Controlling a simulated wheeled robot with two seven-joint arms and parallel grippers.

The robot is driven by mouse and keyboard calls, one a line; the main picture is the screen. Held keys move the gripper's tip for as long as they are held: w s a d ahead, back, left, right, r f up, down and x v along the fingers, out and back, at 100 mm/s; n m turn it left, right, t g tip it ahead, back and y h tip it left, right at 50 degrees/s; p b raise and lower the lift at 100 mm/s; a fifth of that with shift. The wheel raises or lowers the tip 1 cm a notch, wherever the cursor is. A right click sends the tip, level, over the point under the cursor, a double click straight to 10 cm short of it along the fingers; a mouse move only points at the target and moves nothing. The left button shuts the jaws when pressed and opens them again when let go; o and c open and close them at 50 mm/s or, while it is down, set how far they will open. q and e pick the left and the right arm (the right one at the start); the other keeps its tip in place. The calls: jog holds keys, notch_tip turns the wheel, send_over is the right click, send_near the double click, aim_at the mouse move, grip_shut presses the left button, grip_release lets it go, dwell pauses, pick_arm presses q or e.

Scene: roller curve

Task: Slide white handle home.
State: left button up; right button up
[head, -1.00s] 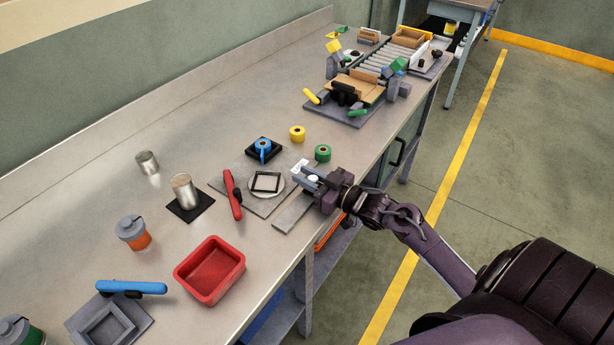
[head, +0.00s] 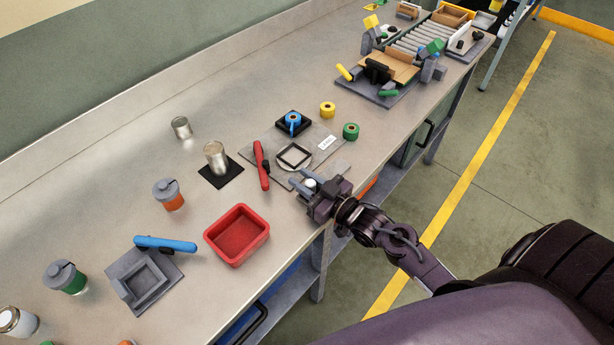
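The white handle (head: 310,183) is a small white knob at the front edge of a grey plate (head: 325,160) on the bench. My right gripper (head: 308,185) reaches in from the right, with one finger on each side of the handle, and appears closed on it. The gripper hides the handle's base and part of the grey strip (head: 338,170) along the plate's front. My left gripper is out of view.
A red bin (head: 238,236) stands front left. A roller conveyor (head: 421,38) is farther back.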

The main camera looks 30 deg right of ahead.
aim_at(313, 189)
jog(key=o, duration=0.3)
jog(key=shift+s+a, duration=0.1)
jog(key=shift+a, duration=0.1)
jog(key=shift+o, duration=0.2)
jog(key=shift+d, duration=0.1)
jog(key=shift+s+d+f, duration=0.1)
jog(key=shift+s+d, duration=0.05)
jog(key=shift+s, duration=0.1)
jog(key=b+v, duration=0.1)
jog(key=v, duration=0.6)
jog(key=shift+s+b, duration=0.15)
jog(key=shift+b, duration=0.25)
